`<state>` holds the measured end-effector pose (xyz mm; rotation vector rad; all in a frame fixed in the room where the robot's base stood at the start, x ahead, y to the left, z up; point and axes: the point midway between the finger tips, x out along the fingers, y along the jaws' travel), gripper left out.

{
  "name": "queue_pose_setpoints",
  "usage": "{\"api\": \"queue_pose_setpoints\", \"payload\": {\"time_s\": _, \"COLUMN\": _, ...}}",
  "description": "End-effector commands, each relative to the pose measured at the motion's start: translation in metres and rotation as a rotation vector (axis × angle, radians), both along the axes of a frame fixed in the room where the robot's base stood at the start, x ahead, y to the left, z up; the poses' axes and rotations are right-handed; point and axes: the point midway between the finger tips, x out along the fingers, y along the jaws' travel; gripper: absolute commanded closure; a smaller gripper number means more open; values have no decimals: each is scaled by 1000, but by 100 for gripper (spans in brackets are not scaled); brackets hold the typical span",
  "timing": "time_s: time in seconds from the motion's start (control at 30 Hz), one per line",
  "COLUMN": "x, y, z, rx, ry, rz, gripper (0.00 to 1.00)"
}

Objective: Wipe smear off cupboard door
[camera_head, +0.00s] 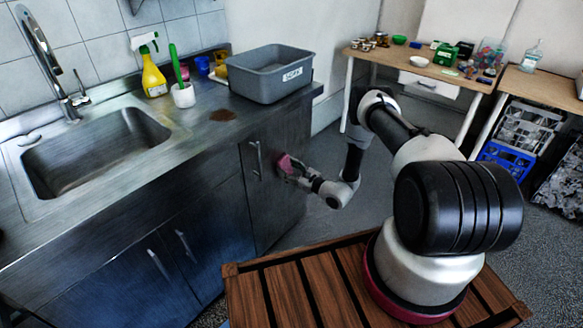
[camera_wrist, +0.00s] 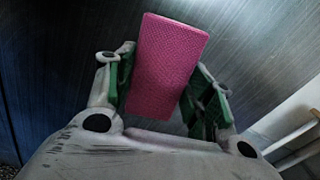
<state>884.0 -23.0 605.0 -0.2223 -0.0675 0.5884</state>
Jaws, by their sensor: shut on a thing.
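My gripper (camera_wrist: 165,95) is shut on a pink sponge (camera_wrist: 168,62), which has a fine textured surface and sits between the green-padded fingers. In the head view the sponge (camera_head: 286,164) is at the right-hand cupboard door (camera_head: 275,190), just right of its vertical handle (camera_head: 256,160). The sponge is against or very close to the dark metal door; I cannot tell if it touches. In the wrist view the door (camera_wrist: 250,50) fills the background. No smear shows on the door; the sponge and gripper may hide it. A brown smear (camera_head: 223,115) lies on the countertop.
On the steel counter (camera_head: 190,130) stand a grey labelled tub (camera_head: 270,75), a yellow spray bottle (camera_head: 152,75), and a white pot with a green-handled brush (camera_head: 183,95). A sink (camera_head: 95,145) is at left. Wooden tables (camera_head: 425,68) with small items stand at back right.

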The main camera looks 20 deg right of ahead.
Motion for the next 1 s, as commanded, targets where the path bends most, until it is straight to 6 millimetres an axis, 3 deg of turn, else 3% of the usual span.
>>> {"api": "queue_pose_setpoints", "payload": {"time_s": 0.23, "x": -3, "y": -2, "z": 0, "rx": 0, "ry": 0, "rz": 1, "gripper": 66}}
{"api": "queue_pose_setpoints", "payload": {"time_s": 0.7, "x": -43, "y": -30, "z": 0, "rx": 0, "ry": 2, "rz": -1, "gripper": 66}}
{"api": "queue_pose_setpoints", "payload": {"time_s": 1.0, "x": -50, "y": -34, "z": 0, "rx": 1, "ry": 0, "rz": -1, "gripper": 66}}
